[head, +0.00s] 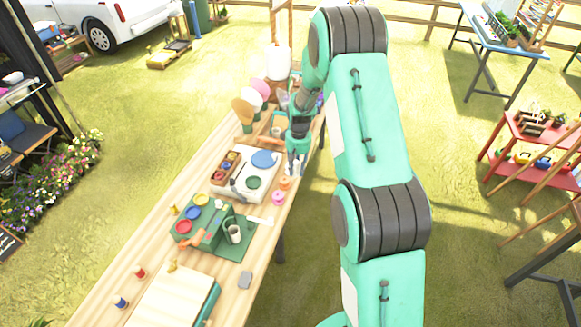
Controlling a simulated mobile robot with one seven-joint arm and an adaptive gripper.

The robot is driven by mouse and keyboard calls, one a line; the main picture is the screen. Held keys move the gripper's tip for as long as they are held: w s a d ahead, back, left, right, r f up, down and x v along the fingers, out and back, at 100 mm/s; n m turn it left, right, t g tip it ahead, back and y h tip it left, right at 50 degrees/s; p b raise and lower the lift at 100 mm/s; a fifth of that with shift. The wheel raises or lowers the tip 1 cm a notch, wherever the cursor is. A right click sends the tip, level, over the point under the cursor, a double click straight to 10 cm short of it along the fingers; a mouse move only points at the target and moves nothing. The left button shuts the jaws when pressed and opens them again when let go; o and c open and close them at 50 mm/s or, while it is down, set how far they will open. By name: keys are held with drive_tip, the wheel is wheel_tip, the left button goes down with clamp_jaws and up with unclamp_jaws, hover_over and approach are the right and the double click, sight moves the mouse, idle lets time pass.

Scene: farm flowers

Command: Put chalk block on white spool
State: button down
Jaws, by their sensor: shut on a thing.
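My gripper (296,168) is low over the right edge of the long wooden table (150,245), beside the white tray. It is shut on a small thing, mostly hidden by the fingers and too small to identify. I cannot make out for sure which thing is the chalk block or the white spool. A small grey block (245,280) lies near the table's right edge. Small red (139,272) and blue (120,302) spool-like pieces stand at the front left.
A white tray (262,187) with a blue disc (264,159) lies left of my gripper. Pink (278,197) and orange (285,183) rings lie just below it. Paddle-like items (243,112) stand behind.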

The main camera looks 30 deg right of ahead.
sight(298, 175)
drive_tip(key=shift+s+d+f, duration=0.1)
drive_tip(key=shift+f, duration=1.2)
drive_tip(key=shift+d+f, duration=0.1)
drive_tip(key=shift+f, duration=1.15)
drive_tip(key=shift+s+m, duration=0.1)
drive_tip(key=shift+m, duration=0.2)
drive_tip(key=shift+m, duration=0.4)
drive_tip(key=shift+d, duration=0.1)
drive_tip(key=w+d, duration=0.1)
drive_tip(key=w, duration=0.4)
drive_tip(key=w+d+f, duration=0.1)
drive_tip(key=w+d, duration=0.1)
drive_tip(key=w, duration=0.3)
drive_tip(key=w+d, duration=0.1)
drive_tip(key=w, duration=0.4)
drive_tip(key=shift+w+d+f, duration=0.1)
drive_tip(key=shift+d+f, duration=0.15)
drive_tip(key=shift+d, duration=0.05)
